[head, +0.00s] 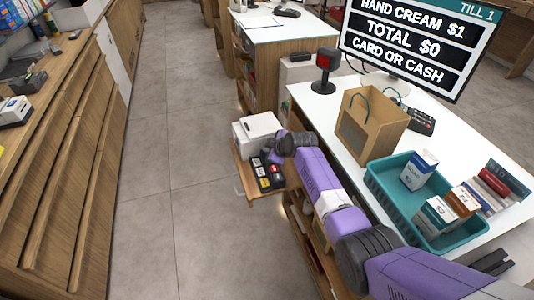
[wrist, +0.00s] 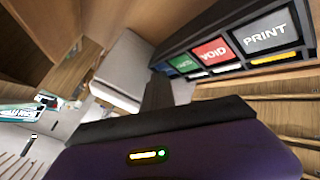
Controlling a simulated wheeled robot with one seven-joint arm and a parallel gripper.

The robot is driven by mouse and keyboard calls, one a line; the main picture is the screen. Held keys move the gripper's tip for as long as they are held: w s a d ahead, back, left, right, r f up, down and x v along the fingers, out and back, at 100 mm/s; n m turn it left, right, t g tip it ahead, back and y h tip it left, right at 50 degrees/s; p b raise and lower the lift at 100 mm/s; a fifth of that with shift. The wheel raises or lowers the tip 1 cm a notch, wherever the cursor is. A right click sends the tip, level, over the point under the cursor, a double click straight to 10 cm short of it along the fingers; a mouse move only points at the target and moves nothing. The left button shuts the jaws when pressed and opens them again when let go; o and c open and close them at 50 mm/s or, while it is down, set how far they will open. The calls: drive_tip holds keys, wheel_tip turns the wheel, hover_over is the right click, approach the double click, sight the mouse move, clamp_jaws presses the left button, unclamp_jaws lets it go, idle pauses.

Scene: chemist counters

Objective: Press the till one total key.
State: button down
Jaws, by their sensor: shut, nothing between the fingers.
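The till keypad (head: 267,172) is a dark block with coloured keys on a wooden shelf at the side of the counter. In the wrist view its PRINT key (wrist: 265,37), red VOID key (wrist: 211,52) and a green key (wrist: 182,65) with a hard-to-read label show. I cannot make out a total key; part of the keypad is hidden behind my gripper. My gripper (wrist: 158,90) is shut and empty, with its dark fingertips close to the green-key end of the keypad. Contact cannot be told. The till screen (head: 415,40) reads TILL 1, HAND CREAM $1, TOTAL $0, CARD OR CASH.
A white printer-like box (head: 257,130) stands behind the keypad. On the white counter are a paper bag (head: 372,125), a card reader (head: 421,121), a red-faced scanner (head: 325,70) and a teal basket (head: 391,205) with boxes. Clear floor (head: 170,170) lies to the left.

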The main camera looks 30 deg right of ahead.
drive_tip(key=shift+r+p, duration=0.55)
drive_tip(key=shift+r, duration=0.2)
drive_tip(key=shift+r, duration=0.1)
drive_tip(key=shift+r+p, duration=1.9)
drive_tip(key=shift+r, duration=0.55)
